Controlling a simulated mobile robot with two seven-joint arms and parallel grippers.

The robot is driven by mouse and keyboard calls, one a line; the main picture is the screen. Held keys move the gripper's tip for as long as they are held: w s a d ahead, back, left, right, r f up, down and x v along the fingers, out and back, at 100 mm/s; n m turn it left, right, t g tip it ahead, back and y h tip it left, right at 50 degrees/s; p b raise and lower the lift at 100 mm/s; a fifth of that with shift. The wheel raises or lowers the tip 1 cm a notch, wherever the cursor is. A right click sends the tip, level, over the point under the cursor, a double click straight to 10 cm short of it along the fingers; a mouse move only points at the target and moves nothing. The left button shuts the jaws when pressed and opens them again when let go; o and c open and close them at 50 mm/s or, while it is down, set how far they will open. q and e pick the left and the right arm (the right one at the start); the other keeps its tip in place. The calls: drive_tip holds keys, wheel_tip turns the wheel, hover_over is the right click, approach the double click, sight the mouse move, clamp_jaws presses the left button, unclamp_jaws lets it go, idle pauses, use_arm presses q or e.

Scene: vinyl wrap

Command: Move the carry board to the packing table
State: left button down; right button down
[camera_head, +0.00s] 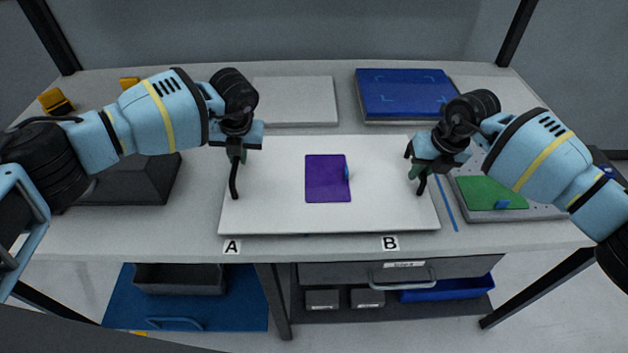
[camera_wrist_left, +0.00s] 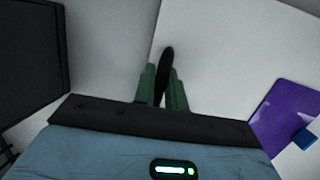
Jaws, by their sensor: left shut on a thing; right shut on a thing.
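The carry board (camera_head: 270,210) is a flat white panel at the front middle of the table in the head view. A purple sheet (camera_head: 326,180) with a small blue tab lies on it. My left gripper (camera_head: 235,175) is shut on the board's left edge. The left wrist view shows the board (camera_wrist_left: 225,60) beside the fingers (camera_wrist_left: 165,85), with the purple sheet (camera_wrist_left: 285,115) at right. My right gripper (camera_head: 418,175) is shut on the board's right edge. I cannot tell which table here is the packing table.
A white panel (camera_head: 295,100) and a blue board (camera_head: 405,92) lie behind. A dark box (camera_head: 130,180) stands at left. A grey tray with a green sheet (camera_head: 488,192) is at right. Labels A (camera_head: 232,247) and B (camera_head: 390,243) mark the front edge. Drawers and bins hang below.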

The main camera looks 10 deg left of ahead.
use_arm(q)
drive_tip(key=shift+w+a+f, duration=0.1)
drive_tip(key=shift+f, duration=0.05)
use_arm(e)
drive_tip(key=shift+f, duration=0.25)
use_arm(q)
drive_tip(key=c, duration=1.5)
unclamp_jaws()
use_arm(e)
drive_tip(key=c, duration=1.5)
unclamp_jaws()
use_arm(q)
drive_tip(key=shift+o, duration=0.2)
use_arm(e)
drive_tip(key=shift+o, duration=0.2)
use_arm(q)
drive_tip(key=v, duration=1.2)
use_arm(e)
drive_tip(key=shift+r, duration=0.1)
drive_tip(key=v, duration=1.2)
